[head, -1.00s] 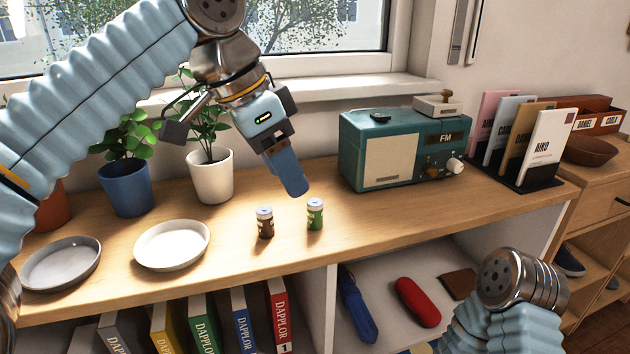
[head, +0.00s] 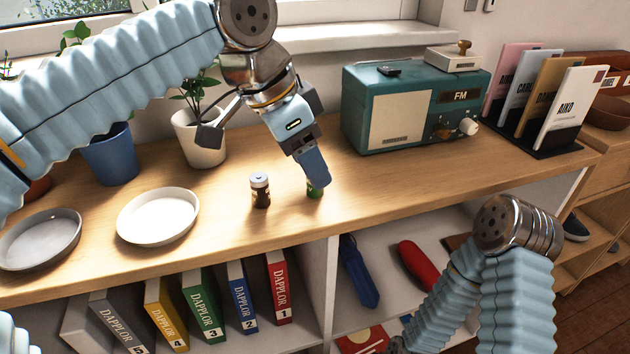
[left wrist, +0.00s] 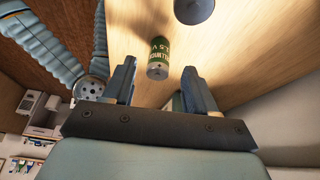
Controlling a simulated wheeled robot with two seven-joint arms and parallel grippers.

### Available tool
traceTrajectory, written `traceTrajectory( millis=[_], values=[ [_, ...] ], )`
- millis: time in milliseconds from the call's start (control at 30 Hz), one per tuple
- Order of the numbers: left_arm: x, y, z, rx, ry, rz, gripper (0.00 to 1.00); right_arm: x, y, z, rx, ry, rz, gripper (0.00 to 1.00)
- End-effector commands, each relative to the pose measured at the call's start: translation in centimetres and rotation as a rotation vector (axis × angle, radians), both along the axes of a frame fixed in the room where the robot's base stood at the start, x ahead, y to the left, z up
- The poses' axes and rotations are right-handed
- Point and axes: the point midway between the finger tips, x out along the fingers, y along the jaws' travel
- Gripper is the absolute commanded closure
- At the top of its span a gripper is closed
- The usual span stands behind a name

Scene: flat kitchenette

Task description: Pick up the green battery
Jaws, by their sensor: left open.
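The green battery (head: 314,191) stands upright on the wooden counter, partly hidden behind a finger of my left gripper (head: 312,166) in the head view. In the left wrist view the green battery (left wrist: 159,55) shows its lettered side, between and just beyond the fingertips of my open left gripper (left wrist: 157,82). The fingers are apart, with a gap on both sides of the battery; no contact shows. A brown battery (head: 260,190) with a pale top stands to the left of it. My right arm is at the lower right, its gripper not visible.
A white plate (head: 158,217) and a grey plate (head: 40,240) lie at left. A white-potted plant (head: 200,138) and blue pot (head: 111,155) stand behind. A teal radio (head: 400,108) stands right of the batteries.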

Motion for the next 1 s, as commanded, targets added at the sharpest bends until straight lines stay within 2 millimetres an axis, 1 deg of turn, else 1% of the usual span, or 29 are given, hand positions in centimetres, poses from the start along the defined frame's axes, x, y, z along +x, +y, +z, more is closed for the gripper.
traceTrajectory(
  millis=[33, 100, 200, 433, 467, 800, 833, 1000],
  values=[
    [-0.1, -0.3, -1.0, 0.002, 0.001, -0.001, 0.43, 0.0, 0.0, -0.3, 0.0, 0.0, 0.0, 0.57],
    [0.1, -0.7, -1.9, 0.002, 0.001, -0.001, 0.43, 0.0, 0.0, -0.4, 0.0, 0.0, -0.001, 0.57],
    [0.2, -1.1, -2.7, 0.0, 0.0, -0.001, 0.43, 0.0, 0.0, -0.4, -0.001, 0.0, -0.001, 0.57],
    [0.3, -1.1, -2.9, 0.0, 0.0, -0.001, 0.43, 0.0, 0.0, -0.4, -0.001, 0.0, -0.001, 0.57],
    [0.3, -1.1, -2.8, 0.0, 0.0, -0.001, 0.45, 0.0, 0.0, -0.4, -0.001, 0.0, -0.001, 0.57],
    [0.3, -1.1, -2.8, 0.0, 0.0, 0.0, 0.97, 0.0, 0.0, -0.4, -0.001, 0.0, -0.001, 0.57],
    [0.3, -1.1, -2.8, 0.0, 0.0, 0.0, 1.0, 0.0, 0.0, -0.4, -0.001, 0.0, -0.001, 0.57],
    [0.3, -1.1, -2.8, 0.0, 0.0, 0.0, 1.0, 0.0, 0.0, -0.4, -0.001, 0.0, -0.001, 0.57]
  ],
)
